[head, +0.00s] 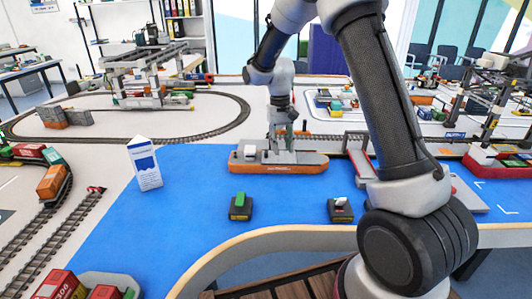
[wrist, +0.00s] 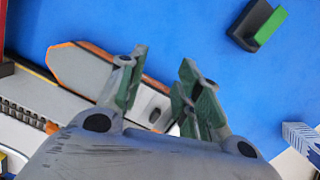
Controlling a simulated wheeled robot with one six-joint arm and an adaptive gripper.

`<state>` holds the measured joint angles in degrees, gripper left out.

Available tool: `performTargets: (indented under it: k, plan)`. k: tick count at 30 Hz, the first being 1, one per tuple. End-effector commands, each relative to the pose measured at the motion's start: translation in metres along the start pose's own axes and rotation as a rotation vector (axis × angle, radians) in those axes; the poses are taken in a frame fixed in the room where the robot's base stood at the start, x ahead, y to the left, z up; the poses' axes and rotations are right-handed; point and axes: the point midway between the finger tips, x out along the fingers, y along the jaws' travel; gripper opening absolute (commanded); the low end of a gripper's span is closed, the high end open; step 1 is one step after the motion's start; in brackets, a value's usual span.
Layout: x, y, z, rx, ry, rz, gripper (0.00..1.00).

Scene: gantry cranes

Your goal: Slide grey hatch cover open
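The ship (head: 312,167) with an orange hull and grey deck floats on the blue surface in the head view. It also shows in the wrist view (wrist: 80,66), running diagonally under my fingers. The grey hatch cover (wrist: 148,103) shows partly between my fingers, with a small dark knob on it; my gripper hides much of it. My gripper (head: 284,136) is above the middle of the ship, pointing down. In the wrist view its green-padded fingers (wrist: 160,65) are spread apart with nothing between the pads. I cannot tell whether any finger touches the cover.
A black block with a green top (head: 240,207) and a dark block with a white lever (head: 340,210) stand on the blue surface in front. A white-and-blue card (head: 145,164) stands at left. A track and quay run behind the ship. A red ship (head: 497,166) lies at right.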

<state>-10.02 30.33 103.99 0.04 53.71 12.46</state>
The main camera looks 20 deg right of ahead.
Motion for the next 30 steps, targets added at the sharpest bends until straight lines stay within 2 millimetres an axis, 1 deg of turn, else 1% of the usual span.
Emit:
performTargets:
  k: [1, 2, 3, 4, 5, 6, 8, 11, 14, 21, 24, 27, 30]
  plan:
    - [0.015, -0.008, -0.022, 0.023, -0.001, 0.001, 0.34]
    - [0.021, -0.012, -0.034, 0.041, 0.005, 0.000, 0.34]
    - [0.025, -0.016, -0.051, 0.067, 0.018, -0.003, 0.34]
    - [0.027, -0.020, -0.064, 0.089, 0.031, -0.007, 0.34]
    - [0.024, -0.022, -0.077, 0.114, 0.052, -0.013, 0.34]
    - [0.013, -0.026, -0.092, 0.147, 0.088, -0.025, 0.34]
    - [-0.004, -0.029, -0.107, 0.198, 0.133, -0.043, 0.34]
    - [-0.001, -0.029, -0.107, 0.257, 0.133, -0.048, 0.34]
    - [0.008, -0.029, -0.108, 0.271, 0.131, -0.048, 0.34]
    - [0.049, -0.030, -0.113, 0.269, 0.129, -0.047, 0.34]
    - [0.061, -0.031, -0.115, 0.269, 0.130, -0.047, 0.34]
    - [0.070, -0.031, -0.116, 0.268, 0.132, -0.048, 0.34]
    - [0.073, -0.031, -0.117, 0.268, 0.132, -0.048, 0.34]
